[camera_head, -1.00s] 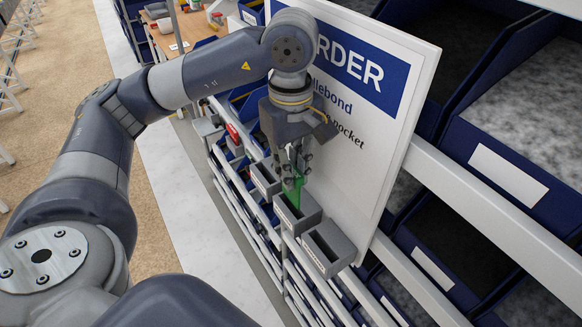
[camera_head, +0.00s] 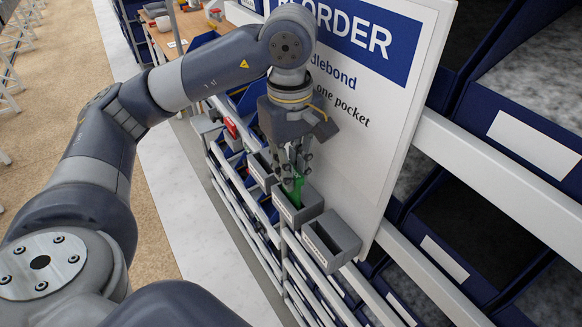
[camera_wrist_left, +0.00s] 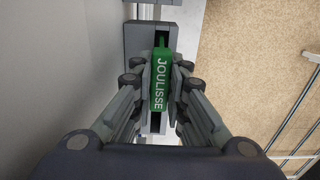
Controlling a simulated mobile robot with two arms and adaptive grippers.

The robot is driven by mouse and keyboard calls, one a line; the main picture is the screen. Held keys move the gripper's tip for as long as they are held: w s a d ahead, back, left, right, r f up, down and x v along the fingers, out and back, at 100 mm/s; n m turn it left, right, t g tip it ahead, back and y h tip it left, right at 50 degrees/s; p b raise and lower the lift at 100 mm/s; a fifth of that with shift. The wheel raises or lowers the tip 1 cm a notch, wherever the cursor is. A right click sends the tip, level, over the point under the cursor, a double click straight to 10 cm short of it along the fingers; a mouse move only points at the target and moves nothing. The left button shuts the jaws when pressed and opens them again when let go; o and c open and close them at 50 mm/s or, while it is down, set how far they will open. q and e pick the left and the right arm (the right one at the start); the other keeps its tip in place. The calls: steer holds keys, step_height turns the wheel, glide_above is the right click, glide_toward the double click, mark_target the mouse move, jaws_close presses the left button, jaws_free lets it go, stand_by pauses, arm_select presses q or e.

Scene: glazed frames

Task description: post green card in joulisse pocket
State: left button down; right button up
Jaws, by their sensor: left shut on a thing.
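My left gripper (camera_head: 295,180) points down and is shut on the green card (camera_head: 296,190). The card is upright over the open top of a grey pocket (camera_head: 300,214), in the middle of the visible row. Its lower end is at the pocket's mouth; I cannot tell how deep it reaches. In the left wrist view, the card (camera_wrist_left: 160,82) reads JOULISSE and lies between the fingers, above the dark slot of a grey pocket (camera_wrist_left: 137,42). The pocket's own label is too small to read. My right gripper is not in view.
Another grey pocket (camera_head: 331,241) is nearer, and one (camera_head: 262,170) is farther along the rail. A red item (camera_head: 230,127) shows at a far pocket. A white order board (camera_head: 372,150) stands close beside the gripper. Blue bins (camera_head: 470,225) fill the right.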

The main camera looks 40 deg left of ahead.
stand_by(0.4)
arm_select(q)
steer(key=shift+b, duration=0.3)
steer(key=shift+f, duration=0.1)
steer(key=shift+f+b, duration=1)
steer(key=c, duration=1.5)
jaws_free()
steer(key=shift+r, duration=0.1)
